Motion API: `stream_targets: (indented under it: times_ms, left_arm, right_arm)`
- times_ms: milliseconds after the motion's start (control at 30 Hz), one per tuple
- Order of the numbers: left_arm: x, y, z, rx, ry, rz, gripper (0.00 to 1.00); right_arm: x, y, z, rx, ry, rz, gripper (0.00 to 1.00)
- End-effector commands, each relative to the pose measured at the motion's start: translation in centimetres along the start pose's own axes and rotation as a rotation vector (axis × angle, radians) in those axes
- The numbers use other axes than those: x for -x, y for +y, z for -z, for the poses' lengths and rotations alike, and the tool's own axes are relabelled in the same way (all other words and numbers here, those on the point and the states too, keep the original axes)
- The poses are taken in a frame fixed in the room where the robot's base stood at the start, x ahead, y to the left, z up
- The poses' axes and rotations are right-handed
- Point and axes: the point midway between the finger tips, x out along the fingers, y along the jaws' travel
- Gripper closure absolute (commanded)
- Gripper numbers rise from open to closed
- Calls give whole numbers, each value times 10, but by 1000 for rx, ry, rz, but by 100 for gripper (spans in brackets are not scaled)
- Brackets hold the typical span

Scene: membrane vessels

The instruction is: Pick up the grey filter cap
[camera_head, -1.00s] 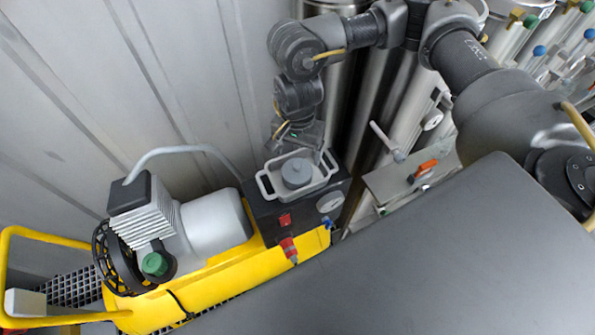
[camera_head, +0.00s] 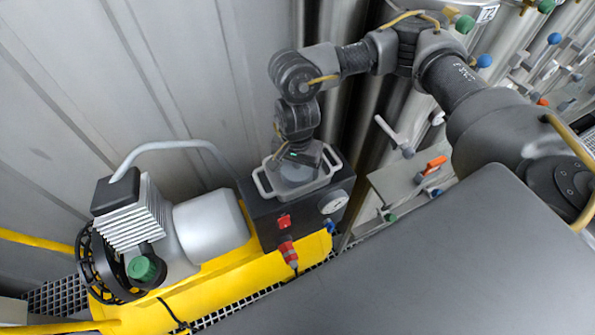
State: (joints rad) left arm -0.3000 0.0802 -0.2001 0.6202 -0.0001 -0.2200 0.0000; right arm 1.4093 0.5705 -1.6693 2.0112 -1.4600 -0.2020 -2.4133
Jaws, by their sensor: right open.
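The grey filter cap (camera_head: 293,174) is in a light grey tray (camera_head: 262,186) with a handle at each end, on top of a dark box. Only part of the cap shows, because my right gripper (camera_head: 296,163) is right over it and hides the rest. The right gripper is open and points down at the cap. I cannot tell whether its fingers are around the cap or still above it. My left gripper is not in view.
The dark box (camera_head: 262,218) carries a red switch (camera_head: 284,221) and a round gauge (camera_head: 333,202). To its left are a silver motor (camera_head: 210,222) and a yellow frame (camera_head: 235,267). Steel vessels stand behind. A valve with an orange handle (camera_head: 434,165) is at the right.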

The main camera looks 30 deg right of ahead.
Motion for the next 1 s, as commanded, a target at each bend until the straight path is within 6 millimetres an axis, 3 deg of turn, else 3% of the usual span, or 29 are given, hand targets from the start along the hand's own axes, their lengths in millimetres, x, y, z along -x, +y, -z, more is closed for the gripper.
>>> stream_targets:
  times_ms: [67,300,733,933,1000]
  left_arm:
    - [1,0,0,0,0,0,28]
    - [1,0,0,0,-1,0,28]
    - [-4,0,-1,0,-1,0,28]
    - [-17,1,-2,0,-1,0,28]
    - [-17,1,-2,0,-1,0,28]
  right_arm:
    - [1,0,0,0,0,0,19]
    - [1,0,0,0,0,0,47]
    - [9,0,0,3,1,2,47]
    - [31,-1,1,2,5,5,47]
    - [44,-2,-11,9,3,6,47]
